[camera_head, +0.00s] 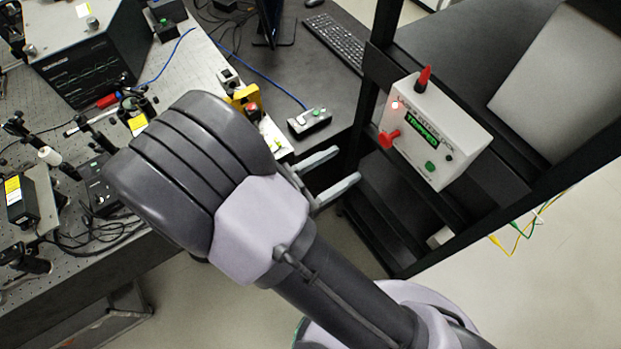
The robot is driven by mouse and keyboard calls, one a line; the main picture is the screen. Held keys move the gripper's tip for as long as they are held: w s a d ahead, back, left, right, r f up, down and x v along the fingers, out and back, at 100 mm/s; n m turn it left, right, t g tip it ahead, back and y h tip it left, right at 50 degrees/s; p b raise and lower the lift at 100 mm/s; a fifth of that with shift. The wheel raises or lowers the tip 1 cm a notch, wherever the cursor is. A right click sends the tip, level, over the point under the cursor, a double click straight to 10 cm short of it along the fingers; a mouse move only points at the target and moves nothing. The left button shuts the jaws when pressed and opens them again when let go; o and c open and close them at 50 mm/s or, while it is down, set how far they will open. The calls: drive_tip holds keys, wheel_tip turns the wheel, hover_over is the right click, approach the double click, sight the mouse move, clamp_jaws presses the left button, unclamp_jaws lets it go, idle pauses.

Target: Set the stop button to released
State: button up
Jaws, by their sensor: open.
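A light grey box (457,123) is mounted on the dark frame at the right. Its green display (422,131) reads "TRIPPED". A red mushroom-shaped stop button (389,138) sticks out from the left of its face; I cannot tell whether it is latched. A red lamp (395,105) glows above it, and a green button (431,168) sits at lower right of the face. My gripper (346,166) is open and empty, its two fingers pointing right, below and left of the stop button and apart from it in the picture.
The dark frame's upright (362,110) and shelves stand close to my fingers. A red item (423,78) stands on the box. At left are an optics bench (140,215) with instruments, a yellow-marked unit (246,98) and a small control box (309,121). My arm hides part of the bench.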

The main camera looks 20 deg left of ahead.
drive_tip(key=v, duration=0.6)
drive_tip(key=shift+s+a, duration=0.2)
drive_tip(key=shift+s, duration=0.15)
drive_tip(key=s+d+r+g+y+b, duration=0.15)
drive_tip(key=d+g+y+b, duration=0.3)
drive_tip(key=d+g, duration=1.25)
drive_tip(key=d+r+n+t+y+b, duration=0.3)
drive_tip(key=r+t+y, duration=0.3)
drive_tip(key=t+y, duration=0.2)
drive_tip(key=shift+d+t, duration=0.2)
drive_tip(key=shift+t, duration=0.1)
